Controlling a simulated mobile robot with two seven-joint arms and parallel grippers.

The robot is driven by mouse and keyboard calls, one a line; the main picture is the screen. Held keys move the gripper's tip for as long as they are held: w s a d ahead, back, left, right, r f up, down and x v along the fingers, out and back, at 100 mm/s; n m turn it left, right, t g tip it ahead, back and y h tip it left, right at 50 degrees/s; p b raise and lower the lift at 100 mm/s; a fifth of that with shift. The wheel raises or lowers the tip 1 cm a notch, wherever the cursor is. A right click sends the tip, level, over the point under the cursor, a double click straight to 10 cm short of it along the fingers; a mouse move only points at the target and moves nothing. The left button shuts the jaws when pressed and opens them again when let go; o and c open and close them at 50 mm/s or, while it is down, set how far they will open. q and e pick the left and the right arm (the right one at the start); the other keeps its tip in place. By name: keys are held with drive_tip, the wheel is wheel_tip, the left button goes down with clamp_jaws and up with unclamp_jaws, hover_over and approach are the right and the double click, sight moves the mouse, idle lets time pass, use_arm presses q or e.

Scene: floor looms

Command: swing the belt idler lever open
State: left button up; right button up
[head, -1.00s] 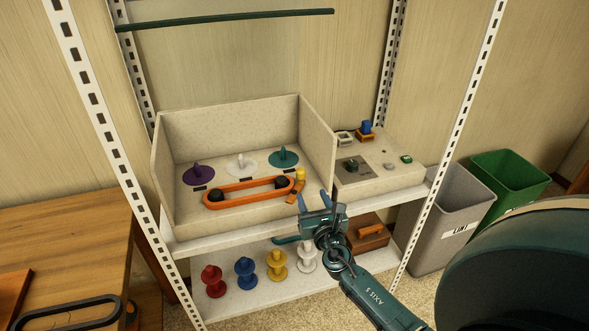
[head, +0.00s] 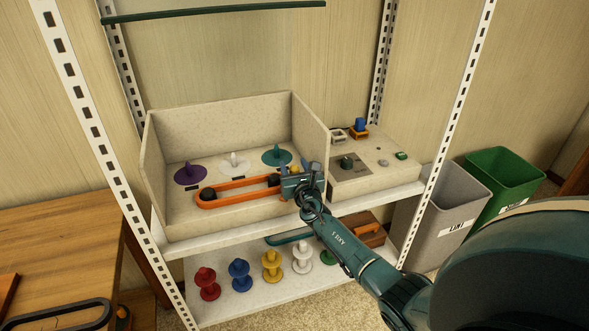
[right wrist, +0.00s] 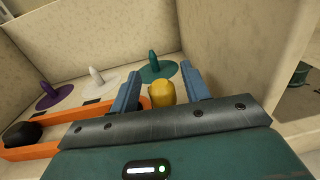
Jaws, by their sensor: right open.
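The belt idler lever shows mainly by its yellow knob (right wrist: 162,92) in the right wrist view, beside the right end of the orange belt (head: 240,200). In the head view most of the lever is hidden behind my right gripper (head: 295,169). The right gripper (right wrist: 160,75) is open, with one blue finger on each side of the yellow knob. I cannot tell whether either finger touches it. The belt loops around two black pulleys (head: 209,194) in the open-fronted bin. My left gripper is not in view.
Purple (head: 190,175), white (head: 234,164) and teal (head: 277,155) discs with pegs stand behind the belt. The bin's right wall (head: 311,135) is close to the gripper. A control box (head: 375,180) stands to the right. Several colored spools sit on the lower shelf.

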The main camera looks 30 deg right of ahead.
drive_tip(key=c, duration=1)
drive_tip(key=shift+o, duration=0.2)
